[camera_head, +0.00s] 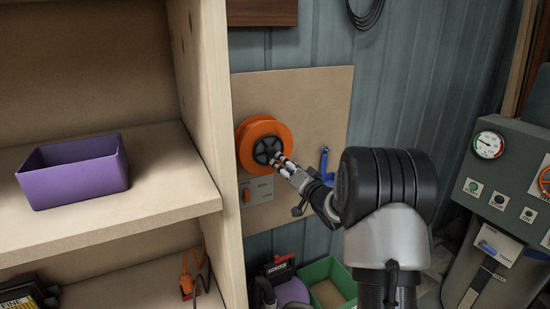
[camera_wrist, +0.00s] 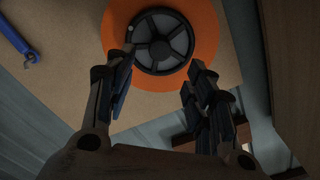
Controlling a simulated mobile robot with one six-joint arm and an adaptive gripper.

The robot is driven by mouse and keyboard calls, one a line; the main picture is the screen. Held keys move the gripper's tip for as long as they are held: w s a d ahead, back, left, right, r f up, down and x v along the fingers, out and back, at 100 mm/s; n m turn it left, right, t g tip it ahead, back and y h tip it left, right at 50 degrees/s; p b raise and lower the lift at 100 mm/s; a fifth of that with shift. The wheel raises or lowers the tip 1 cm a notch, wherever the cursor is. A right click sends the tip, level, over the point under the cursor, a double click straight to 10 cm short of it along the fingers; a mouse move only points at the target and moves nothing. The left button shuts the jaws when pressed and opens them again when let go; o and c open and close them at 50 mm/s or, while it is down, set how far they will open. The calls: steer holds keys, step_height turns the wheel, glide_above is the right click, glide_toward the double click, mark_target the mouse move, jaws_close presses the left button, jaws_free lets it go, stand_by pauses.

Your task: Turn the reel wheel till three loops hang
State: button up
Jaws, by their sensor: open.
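The orange reel (camera_head: 247,150) with a black spoked hub wheel (camera_head: 266,149) is mounted on a tan board on the wall. In the wrist view the orange reel (camera_wrist: 205,30) and its dark hub wheel (camera_wrist: 160,43) fill the upper middle. My gripper (camera_head: 284,161) is in front of the hub, at its lower right in the head view. In the wrist view my gripper (camera_wrist: 163,64) is open, with its fingers spread below and to either side of the hub. I cannot tell whether either finger touches the wheel. I see no loops hanging from the reel.
A blue lever or hook (camera_head: 325,167) sits right of the reel. A shelf with a purple bin (camera_head: 75,170) stands left. A grey gauge panel (camera_head: 500,175) is right. A dark cable coil (camera_head: 366,13) hangs above.

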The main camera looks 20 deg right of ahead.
mark_target(273, 154)
steer(key=w, duration=0.8)
steer(key=shift+a, duration=0.1)
steer(key=c, duration=1.1)
